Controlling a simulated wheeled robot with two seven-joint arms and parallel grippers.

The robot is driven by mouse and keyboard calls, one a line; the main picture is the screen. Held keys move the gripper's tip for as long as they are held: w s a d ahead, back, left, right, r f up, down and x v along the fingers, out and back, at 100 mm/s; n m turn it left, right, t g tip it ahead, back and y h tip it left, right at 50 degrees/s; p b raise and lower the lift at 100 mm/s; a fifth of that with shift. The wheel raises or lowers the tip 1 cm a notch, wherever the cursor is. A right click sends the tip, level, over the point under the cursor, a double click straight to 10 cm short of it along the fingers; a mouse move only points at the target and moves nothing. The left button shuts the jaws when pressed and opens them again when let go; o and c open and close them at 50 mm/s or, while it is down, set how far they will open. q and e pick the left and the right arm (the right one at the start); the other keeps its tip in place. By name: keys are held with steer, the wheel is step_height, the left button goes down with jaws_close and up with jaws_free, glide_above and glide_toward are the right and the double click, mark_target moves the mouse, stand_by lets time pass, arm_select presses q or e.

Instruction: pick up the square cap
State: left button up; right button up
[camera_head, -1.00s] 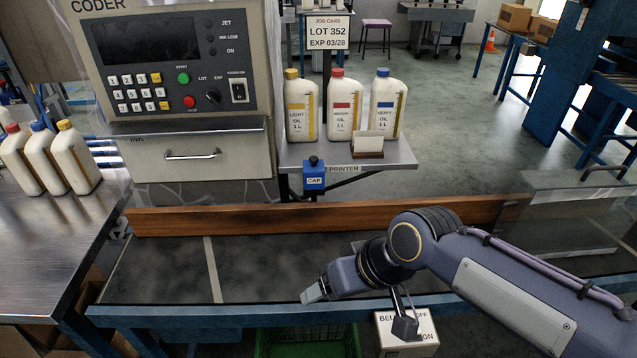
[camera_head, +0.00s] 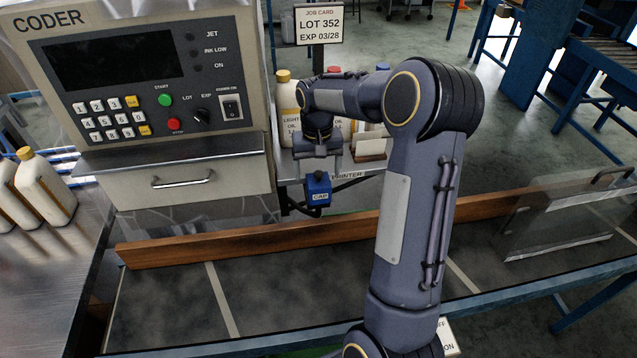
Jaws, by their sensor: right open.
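A small blue square block labelled CAP (camera_head: 318,191), with a dark knob on top, sits at the front edge of the printer shelf. My right gripper (camera_head: 319,168) points down just above the block, with its fingers near the knob. It is open; whether the fingers touch the knob is not clear. My right arm stretches across the middle of the view and partly hides the shelf. My left gripper is not in view.
Oil bottles, including a yellow-capped one (camera_head: 289,105), stand on the shelf behind my right gripper, partly hidden. The coder (camera_head: 150,75) stands to the left. A wooden rail (camera_head: 250,240) and the dark belt (camera_head: 165,310) run in front. More bottles (camera_head: 45,190) stand at the left.

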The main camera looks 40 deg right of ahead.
mark_target(318, 185)
steer(key=f, duration=0.2)
steer(key=f+p, duration=0.1)
steer(key=f, duration=0.2)
steer(key=shift+w+d+f+p, duration=0.1)
steer(key=shift+d+f+p, duration=0.1)
steer(key=shift+f+p, duration=0.15)
steer(key=shift+f, duration=0.4)
steer(key=c, duration=1.1)
steer(key=shift+o, duration=0.2)
steer(key=shift+r, duration=0.1)
